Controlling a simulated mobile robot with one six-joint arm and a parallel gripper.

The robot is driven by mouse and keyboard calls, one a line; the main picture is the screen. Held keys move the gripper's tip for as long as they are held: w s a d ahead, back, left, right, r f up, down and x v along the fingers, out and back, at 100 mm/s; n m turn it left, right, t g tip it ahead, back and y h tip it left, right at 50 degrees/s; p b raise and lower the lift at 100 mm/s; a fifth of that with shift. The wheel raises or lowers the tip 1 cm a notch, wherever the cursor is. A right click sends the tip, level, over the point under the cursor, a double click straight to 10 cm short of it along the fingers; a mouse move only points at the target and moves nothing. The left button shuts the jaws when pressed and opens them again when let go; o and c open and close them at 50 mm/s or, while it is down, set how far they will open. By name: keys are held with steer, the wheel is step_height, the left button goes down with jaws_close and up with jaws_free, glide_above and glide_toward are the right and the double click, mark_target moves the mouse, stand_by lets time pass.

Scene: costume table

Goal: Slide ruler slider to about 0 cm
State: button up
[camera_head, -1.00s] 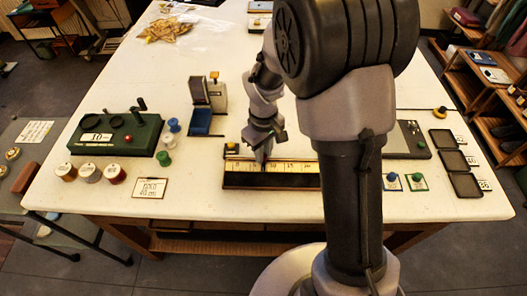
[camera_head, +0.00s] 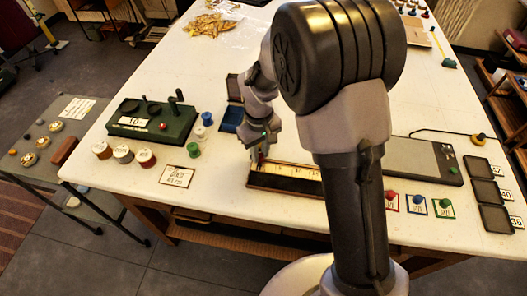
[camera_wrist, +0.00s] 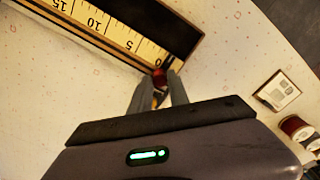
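The ruler (camera_head: 290,172) lies in a dark wooden tray near the front edge of the white table. In the wrist view its pale scale (camera_wrist: 108,28) shows marks of 15, 10, 5 and 0. The slider's red knob (camera_wrist: 159,77) is at the 0 end, with a dark bar (camera_wrist: 171,48) beside the 0 mark. My gripper (camera_wrist: 160,80) has its two fingers on either side of the red knob and appears closed on it. In the head view my gripper (camera_head: 258,150) is at the ruler's left end; my arm hides the right end.
A card (camera_head: 178,176) and several spools (camera_head: 146,157) lie left of the ruler. A green box (camera_head: 152,122) stands behind them. Small coloured-knob pieces (camera_head: 416,204) and a flat grey device (camera_head: 424,158) are on the right. The table behind is mostly clear.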

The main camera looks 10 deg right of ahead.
mark_target(260, 157)
steer(key=o, duration=0.4)
steer(key=shift+a, duration=0.3)
steer(key=shift+d+r, duration=0.1)
steer(key=shift+d, duration=0.05)
step_height(260, 157, up, 17)
steer(key=p, duration=0.5)
steer(key=shift+r, duration=0.1)
steer(key=s+d+m+t+b, duration=0.1)
steer(key=s+m+t+b, duration=0.1)
steer(key=s, duration=0.5)
steer(key=s+d+m+t+y+b, duration=0.1)
steer(key=s+d+m+t+b, duration=0.1)
steer(key=s+m+b, duration=0.2)
steer(key=s+d+m+t+y+b, duration=0.1)
steer(key=s+d+m+b, duration=0.1)
steer(key=s, duration=0.9)
steer(key=shift+f+m+t+b, duration=0.35)
steer(key=shift+m+b, duration=0.55)
steer(key=shift+b, duration=0.45)
